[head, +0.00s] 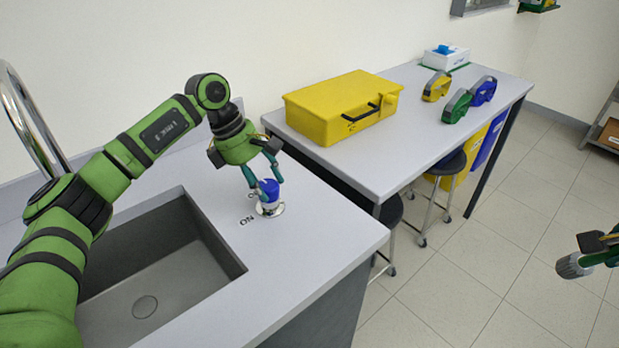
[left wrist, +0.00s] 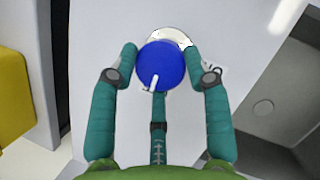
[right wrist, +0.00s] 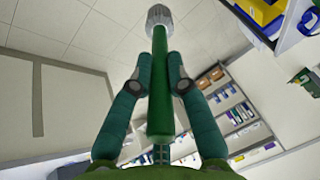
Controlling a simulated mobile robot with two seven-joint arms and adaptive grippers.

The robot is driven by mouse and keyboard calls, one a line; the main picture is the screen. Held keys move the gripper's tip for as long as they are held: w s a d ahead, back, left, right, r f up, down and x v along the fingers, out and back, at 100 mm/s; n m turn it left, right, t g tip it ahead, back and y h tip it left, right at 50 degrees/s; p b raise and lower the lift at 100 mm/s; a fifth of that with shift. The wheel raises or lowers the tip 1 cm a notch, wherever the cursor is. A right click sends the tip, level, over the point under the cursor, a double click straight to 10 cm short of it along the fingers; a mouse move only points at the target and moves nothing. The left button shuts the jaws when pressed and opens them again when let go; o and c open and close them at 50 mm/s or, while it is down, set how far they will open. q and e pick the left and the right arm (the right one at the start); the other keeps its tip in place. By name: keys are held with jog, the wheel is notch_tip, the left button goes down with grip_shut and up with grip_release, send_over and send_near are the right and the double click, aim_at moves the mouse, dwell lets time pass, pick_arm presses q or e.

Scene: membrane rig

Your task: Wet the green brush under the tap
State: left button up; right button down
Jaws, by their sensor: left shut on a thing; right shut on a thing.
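The blue tap knob (head: 269,192) sits on a round metal base on the counter beside the sink, near an "ON" label. My left gripper (head: 264,182) is shut on this knob; in the left wrist view its fingers flank the knob (left wrist: 161,65), whose white mark points toward the wrist. The chrome tap (head: 38,125) rises at the left edge; its outlet is out of view. My right gripper (right wrist: 158,72) is shut on the green brush (right wrist: 160,100), whose grey bristle end points away from the wrist. In the head view the bristles (head: 574,266) hang over the floor at the right.
The grey sink (head: 215,240) with a round drain lies left of the knob; no water shows in it. Open floor lies at the right.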

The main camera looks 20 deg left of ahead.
pick_arm(q)
jog(key=o, duration=1.1)
jog(key=shift+d+r, duration=0.1)
jog(key=shift+d, duration=0.35)
jog(key=shift+a+r, duration=0.3)
jog(key=shift+a, duration=0.05)
jog(key=v, duration=1.1)
jog(key=shift+d+r, duration=0.2)
jog(key=shift+r, duration=0.05)
